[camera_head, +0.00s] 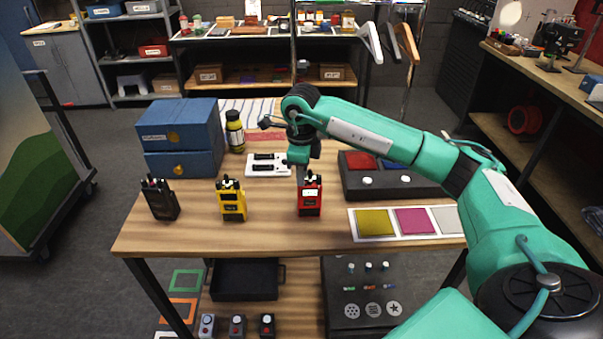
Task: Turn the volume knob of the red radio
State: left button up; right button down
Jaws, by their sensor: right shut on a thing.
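The red radio (310,197) stands upright on the wooden table, to the right of the yellow radio (231,201) and the black radio (160,199). My right gripper (307,175) points down from above at the top of the red radio. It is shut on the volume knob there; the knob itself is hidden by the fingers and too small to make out. My left gripper is not in view.
Blue boxes (181,129), a dark bottle (235,132) and a white switch panel (268,166) stand behind the radios. A dark panel with red and blue pads (393,189) and a white strip of coloured squares (447,234) lie to the right.

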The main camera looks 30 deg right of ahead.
jog(key=c, duration=1.4)
grip_release()
